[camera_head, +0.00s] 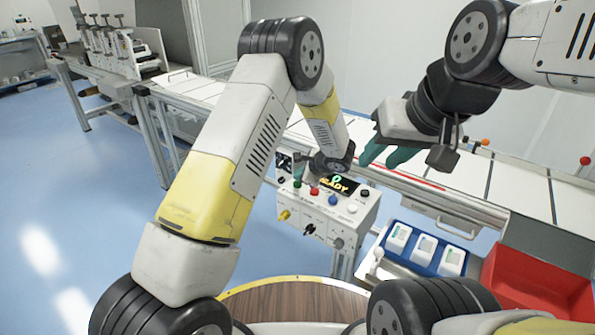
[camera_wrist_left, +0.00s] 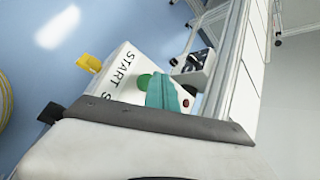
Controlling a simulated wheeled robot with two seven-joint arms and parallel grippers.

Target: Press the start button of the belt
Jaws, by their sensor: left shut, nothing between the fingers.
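The white control box (camera_head: 328,218) stands beside the belt, with a lit READY display (camera_head: 341,184) and several coloured buttons on top. The green button (camera_head: 297,184) is at its left end. In the left wrist view the green button (camera_wrist_left: 144,82) sits beside the START label (camera_wrist_left: 122,66). My left gripper (camera_wrist_left: 163,92) is shut and empty, its teal fingertips right at the green button and partly covering it. I cannot tell whether they touch it. In the head view my left wrist mostly hides these fingers. My right gripper (camera_head: 386,152) is open and empty above the belt.
The white belt (camera_head: 215,92) runs behind the box. A blue tray (camera_head: 425,268) with white items and a red bin (camera_head: 535,285) stand at the right. A round wooden-topped surface (camera_head: 295,302) is in front. Yellow (camera_head: 284,215) and black knobs (camera_head: 309,229) stick out from the box front.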

